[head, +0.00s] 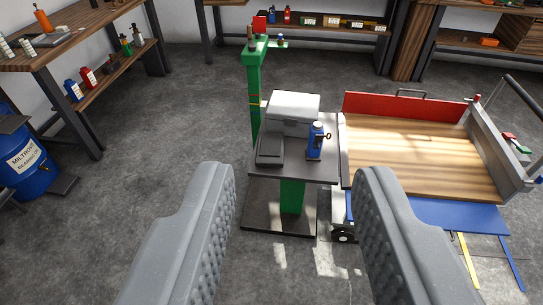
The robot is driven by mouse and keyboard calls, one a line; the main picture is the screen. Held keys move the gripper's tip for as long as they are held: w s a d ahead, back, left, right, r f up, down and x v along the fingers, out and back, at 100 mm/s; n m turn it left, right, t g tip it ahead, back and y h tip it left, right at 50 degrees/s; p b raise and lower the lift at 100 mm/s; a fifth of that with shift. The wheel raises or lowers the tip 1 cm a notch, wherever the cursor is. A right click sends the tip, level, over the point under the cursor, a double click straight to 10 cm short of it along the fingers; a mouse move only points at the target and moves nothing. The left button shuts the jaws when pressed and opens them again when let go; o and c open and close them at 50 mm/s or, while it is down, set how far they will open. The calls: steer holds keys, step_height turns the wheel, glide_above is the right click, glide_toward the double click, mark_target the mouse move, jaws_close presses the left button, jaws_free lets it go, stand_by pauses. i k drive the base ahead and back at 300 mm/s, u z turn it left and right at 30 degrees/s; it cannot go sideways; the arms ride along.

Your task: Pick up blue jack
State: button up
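A small blue jack (316,143) stands upright on the right part of a small dark-topped stand with a green post. No part of the jack is hidden by the fingers.
A grey box (292,110) sits beside the jack on the stand (290,172). A green column (255,95) rises behind. A cart with a wooden bed (425,150) adjoins at right. Workbenches (75,45) and a blue barrel (28,165) are at left.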

mark_target(313, 152)
steer(key=u, duration=0.25)
steer(key=k, duration=0.45)
steer(key=u, duration=0.6)
steer(key=i, duration=1.3)
steer(key=z, duration=0.5)
steer(key=i, duration=1.1)
steer(key=z, duration=1.3)
steer(key=i, duration=0.6)
steer(key=z, duration=0.3)
steer(key=k, duration=0.95)
steer(key=z, duration=0.2)
steer(key=i, duration=0.95)
steer(key=u, duration=0.1)
